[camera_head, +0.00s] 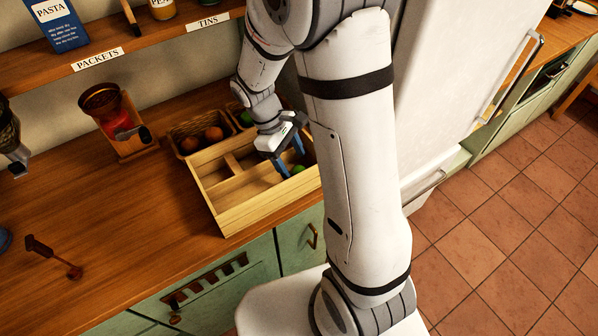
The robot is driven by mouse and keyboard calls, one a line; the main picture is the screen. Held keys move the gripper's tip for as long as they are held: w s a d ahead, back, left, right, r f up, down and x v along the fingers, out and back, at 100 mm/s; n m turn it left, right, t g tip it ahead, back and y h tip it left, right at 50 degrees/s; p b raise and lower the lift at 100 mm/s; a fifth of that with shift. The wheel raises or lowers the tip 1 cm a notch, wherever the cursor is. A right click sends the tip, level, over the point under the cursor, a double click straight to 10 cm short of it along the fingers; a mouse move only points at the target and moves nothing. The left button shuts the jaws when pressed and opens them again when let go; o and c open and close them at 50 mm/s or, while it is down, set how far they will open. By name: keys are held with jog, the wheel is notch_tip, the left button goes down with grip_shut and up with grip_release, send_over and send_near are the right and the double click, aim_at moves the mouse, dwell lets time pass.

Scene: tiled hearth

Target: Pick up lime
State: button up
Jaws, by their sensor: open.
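A small round green fruit, which looks like the lime (298,169), lies in the right part of a divided wooden tray (232,217) on the counter. My gripper (292,165) points down into that part of the tray, with its two blue fingers apart. The fingertips are close to the lime. I cannot tell whether the lime is between them or touching one. My arm hides part of the tray's right side. Another green thing (246,118) sits in a basket behind the tray, partly hidden by my arm.
A basket (187,132) of orange-red fruit stands behind the tray. A red-and-wood grinder (117,118) stands to the left. A shelf (130,46) with packets and tins runs above. A white fridge (455,75) stands to the right. The counter left of the tray is mostly clear.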

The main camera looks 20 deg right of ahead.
aim_at(296, 168)
jog(key=x, duration=0.4)
jog(key=shift+s+d+f, duration=0.1)
jog(key=shift+s+f, duration=0.05)
jog(key=shift+s, duration=0.05)
jog(key=c, duration=1.1)
